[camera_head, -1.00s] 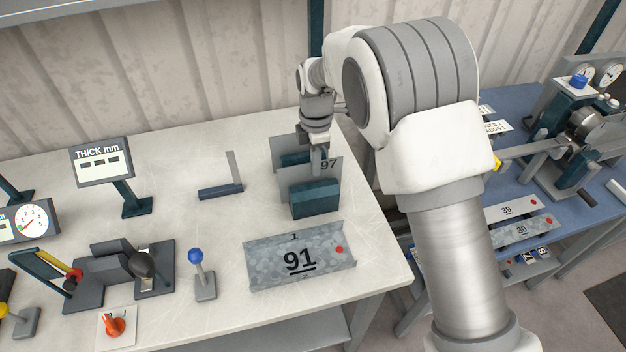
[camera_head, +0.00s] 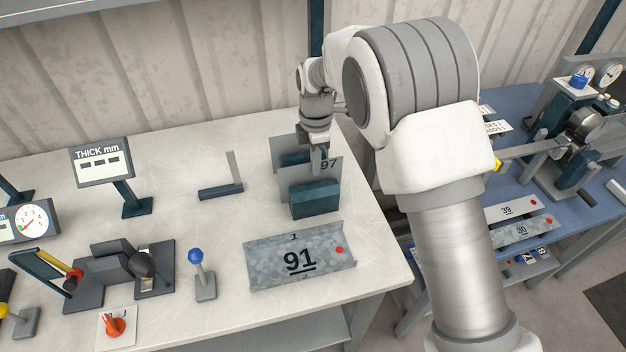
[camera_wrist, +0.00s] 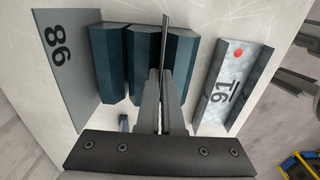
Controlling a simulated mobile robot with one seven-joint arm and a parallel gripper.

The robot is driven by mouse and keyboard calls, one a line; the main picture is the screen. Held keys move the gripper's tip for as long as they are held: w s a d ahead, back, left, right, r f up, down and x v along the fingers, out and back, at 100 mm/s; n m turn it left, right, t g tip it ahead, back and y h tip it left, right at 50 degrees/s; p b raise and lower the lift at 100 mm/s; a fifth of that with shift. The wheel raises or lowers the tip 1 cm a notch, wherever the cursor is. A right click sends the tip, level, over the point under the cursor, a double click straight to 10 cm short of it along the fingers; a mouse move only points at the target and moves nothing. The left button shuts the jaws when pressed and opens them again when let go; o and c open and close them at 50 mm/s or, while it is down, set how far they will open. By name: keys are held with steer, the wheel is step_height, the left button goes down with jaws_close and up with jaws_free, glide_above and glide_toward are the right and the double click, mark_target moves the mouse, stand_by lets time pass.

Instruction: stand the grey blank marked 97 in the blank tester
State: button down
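The grey blank marked 97 (camera_head: 329,165) stands upright in a dark teal block (camera_head: 315,200) at the right of the pale bench. My gripper (camera_head: 319,165) is over its top edge. In the wrist view the blank (camera_wrist: 166,45) shows edge-on, running between the fingers (camera_wrist: 165,100), which look closed on it. The blank's lower part is hidden by the block. A bench fixture with a black knob (camera_head: 143,265), near the THICK mm display (camera_head: 101,161), may be the blank tester; I cannot tell surely.
Another upright grey plate (camera_wrist: 61,60) reads 98 or 86. A channel-shaped piece marked 91 (camera_head: 300,260) lies in front of the blocks. The bench's middle is mostly clear.

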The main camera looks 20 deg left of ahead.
step_height(320, 180, up, 11)
steer(key=p, duration=0.6)
stand_by(0.9)
